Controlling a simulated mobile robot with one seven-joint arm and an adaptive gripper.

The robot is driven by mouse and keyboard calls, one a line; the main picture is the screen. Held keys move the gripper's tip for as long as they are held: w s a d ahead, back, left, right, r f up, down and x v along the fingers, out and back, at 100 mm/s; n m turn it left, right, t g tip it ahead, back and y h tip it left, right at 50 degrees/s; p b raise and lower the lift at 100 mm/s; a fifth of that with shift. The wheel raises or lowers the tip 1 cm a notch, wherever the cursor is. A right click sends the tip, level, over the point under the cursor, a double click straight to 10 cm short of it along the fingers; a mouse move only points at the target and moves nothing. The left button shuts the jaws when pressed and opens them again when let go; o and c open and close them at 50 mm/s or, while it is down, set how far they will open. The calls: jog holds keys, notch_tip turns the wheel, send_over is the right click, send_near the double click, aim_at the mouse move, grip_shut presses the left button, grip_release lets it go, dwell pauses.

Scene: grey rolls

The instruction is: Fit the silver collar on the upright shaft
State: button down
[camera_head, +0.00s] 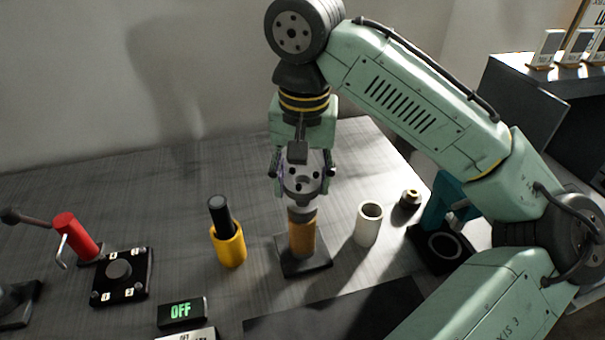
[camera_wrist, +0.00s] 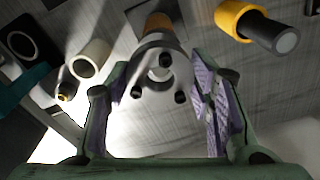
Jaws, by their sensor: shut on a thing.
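The silver collar (camera_head: 302,196) is a short metal ring with dark round holes, held level in my gripper (camera_head: 302,172). The fingers press on it from both sides. The upright shaft (camera_head: 302,238) is orange-brown with a grey upper part and stands on a dark square base plate (camera_head: 318,264). The collar is right over the shaft's top, close to it or touching it. In the wrist view the collar (camera_wrist: 181,68) sits between the purple finger pads, with the shaft (camera_wrist: 158,21) beyond it. I cannot tell whether the shaft's tip is inside the bore.
A yellow cup holding a black cylinder (camera_head: 228,246) stands left of the shaft. A white tube (camera_head: 368,226) and a small dark brass-topped part (camera_head: 410,199) stand right, near a teal fixture (camera_head: 440,205).

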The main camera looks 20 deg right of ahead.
aim_at(302, 192)
jog(key=shift+f+b, duration=0.75)
jog(key=shift+f, duration=0.75)
jog(key=c, duration=0.7)
grip_release()
jog(key=r, duration=1.2)
jog(key=shift+s, duration=0.35)
jog(key=shift+s+f, duration=0.1)
